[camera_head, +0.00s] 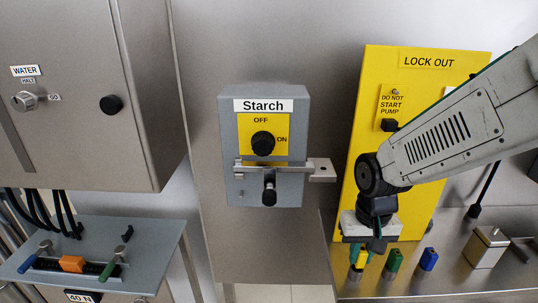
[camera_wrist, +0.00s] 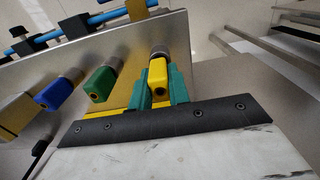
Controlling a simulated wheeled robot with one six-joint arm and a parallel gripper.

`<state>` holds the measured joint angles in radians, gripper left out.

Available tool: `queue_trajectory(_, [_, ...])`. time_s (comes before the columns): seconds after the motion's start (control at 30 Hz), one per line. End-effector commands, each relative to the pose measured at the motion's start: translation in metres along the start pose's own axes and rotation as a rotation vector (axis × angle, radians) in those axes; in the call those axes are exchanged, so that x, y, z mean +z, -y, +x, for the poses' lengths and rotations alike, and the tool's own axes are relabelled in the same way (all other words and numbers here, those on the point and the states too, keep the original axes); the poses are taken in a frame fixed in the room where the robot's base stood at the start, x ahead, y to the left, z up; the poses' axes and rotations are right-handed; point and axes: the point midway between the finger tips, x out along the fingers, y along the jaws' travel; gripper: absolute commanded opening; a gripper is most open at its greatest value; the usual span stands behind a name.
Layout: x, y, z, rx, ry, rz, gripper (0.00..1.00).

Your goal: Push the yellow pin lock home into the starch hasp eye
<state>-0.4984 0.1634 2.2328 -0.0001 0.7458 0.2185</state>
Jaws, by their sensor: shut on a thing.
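The yellow pin lock (camera_head: 359,259) stands on the steel ledge below the yellow lock-out board, at the left end of a row of locks. My gripper (camera_head: 364,251) reaches down over it. In the wrist view the yellow pin lock (camera_wrist: 157,76) sits between the two green fingers of my gripper (camera_wrist: 159,84), which are shut on it. Its lower end appears still at the ledge. The Starch box (camera_head: 262,192) is left of my gripper, with its knob (camera_head: 263,143) near OFF and ON labels. A metal hasp (camera_head: 321,170) sticks out at its right, with a small eye in it.
A green lock (camera_head: 393,260) and a blue lock (camera_head: 428,260) stand right of the yellow one, with a metal block (camera_head: 486,247) beyond. The lock-out board (camera_head: 425,205) rises behind my arm. A tray with coloured parts (camera_head: 72,264) is at lower left.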

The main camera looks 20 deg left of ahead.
Motion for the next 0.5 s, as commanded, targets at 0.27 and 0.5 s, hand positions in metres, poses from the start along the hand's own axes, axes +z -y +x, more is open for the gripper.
queue_trajectory(0.27, [0.000,0.000,-0.015,-0.001,-0.003,0.000,0.00])
queue_trajectory(0.5, [-0.001,0.000,-0.024,-0.001,-0.002,0.000,0.00])
